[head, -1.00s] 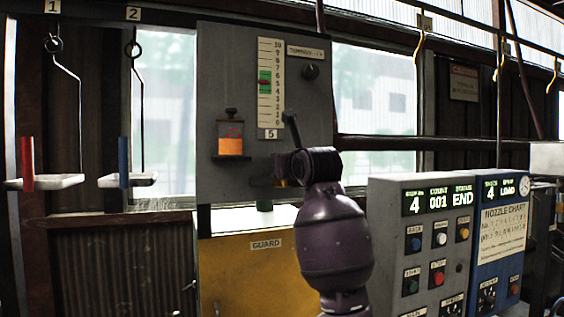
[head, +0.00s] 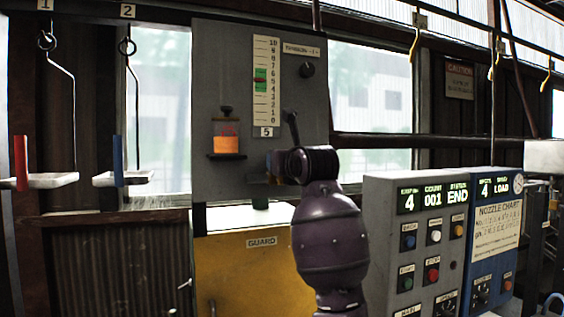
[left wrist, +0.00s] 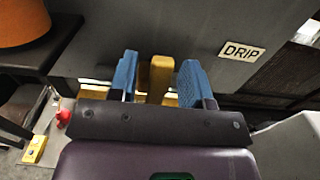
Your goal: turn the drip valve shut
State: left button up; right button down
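The drip valve's yellow handle (left wrist: 160,80) points out from the grey panel in the left wrist view, beside a white DRIP label (left wrist: 242,51). My left gripper (left wrist: 158,84) is open, with one blue finger on each side of the handle. A narrow gap shows on both sides of it. In the head view my left gripper (head: 273,167) is at the lower right part of the grey panel (head: 212,90), and my purple wrist and forearm mostly hide the valve there. My right gripper is not in view.
An orange-filled oil cup (head: 227,140) stands on a small shelf left of the valve. A level scale (head: 265,80) is above it. A yellow guard (head: 225,270) lies below. Control boxes (head: 385,235) stand close on the right. Numbered hangers with trays (head: 122,178) hang at left.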

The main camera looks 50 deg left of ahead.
pick_arm(q)
jog(key=b+v, duration=0.2)
jog(key=v, duration=0.8)
jog(key=shift+s+d, duration=0.2)
jog(key=shift+d, duration=0.15)
